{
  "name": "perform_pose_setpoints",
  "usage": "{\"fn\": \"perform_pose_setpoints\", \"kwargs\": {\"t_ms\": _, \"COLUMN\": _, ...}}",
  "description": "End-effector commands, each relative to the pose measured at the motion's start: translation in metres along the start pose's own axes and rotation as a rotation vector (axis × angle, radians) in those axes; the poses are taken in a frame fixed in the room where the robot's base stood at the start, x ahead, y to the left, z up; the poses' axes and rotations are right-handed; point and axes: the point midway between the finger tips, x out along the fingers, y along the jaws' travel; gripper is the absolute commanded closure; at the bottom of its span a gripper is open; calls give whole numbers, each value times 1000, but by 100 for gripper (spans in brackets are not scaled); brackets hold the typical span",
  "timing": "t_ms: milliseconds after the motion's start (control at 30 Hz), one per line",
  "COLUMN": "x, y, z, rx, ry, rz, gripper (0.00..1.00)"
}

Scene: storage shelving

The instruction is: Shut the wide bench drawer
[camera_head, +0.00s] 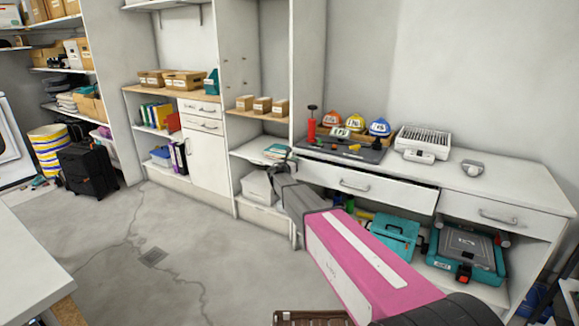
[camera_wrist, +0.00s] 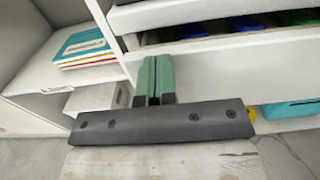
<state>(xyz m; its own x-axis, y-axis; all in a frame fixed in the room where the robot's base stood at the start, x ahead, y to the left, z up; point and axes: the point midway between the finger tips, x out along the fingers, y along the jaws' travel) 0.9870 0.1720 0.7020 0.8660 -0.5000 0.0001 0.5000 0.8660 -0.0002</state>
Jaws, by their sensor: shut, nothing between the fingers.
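The wide bench drawer (camera_head: 375,189) is white with a metal handle and sits under the left part of the white bench top. It stands partly open, with a dark gap above its front. In the wrist view its front (camera_wrist: 235,58) crosses the upper right, and blue and green things show in the gap. My gripper (camera_head: 283,161) is at the left end of the drawer front in the head view. Its two green fingers (camera_wrist: 154,68) are together and empty. They point at the left part of the drawer front; I cannot tell whether they touch it.
A narrower drawer (camera_head: 495,215) is at the right of the bench. Teal cases (camera_head: 395,238) sit on the shelf below. A dark mat (camera_head: 340,146), helmets (camera_head: 355,121) and a white tray (camera_head: 423,140) are on top. Shelving with folders (camera_wrist: 85,46) adjoins on the left.

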Motion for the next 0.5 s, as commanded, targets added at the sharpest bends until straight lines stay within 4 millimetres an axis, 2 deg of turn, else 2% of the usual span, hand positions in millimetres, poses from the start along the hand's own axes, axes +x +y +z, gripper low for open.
{"fn": "perform_pose_setpoints", "kwargs": {"t_ms": 167, "x": 8, "y": 0, "z": 0, "rx": 0, "ry": 0, "rz": 0, "gripper": 100}}
{"fn": "perform_pose_setpoints", "kwargs": {"t_ms": 500, "x": 9, "y": 0, "z": 0, "rx": 0, "ry": 0, "rz": 0, "gripper": 100}}
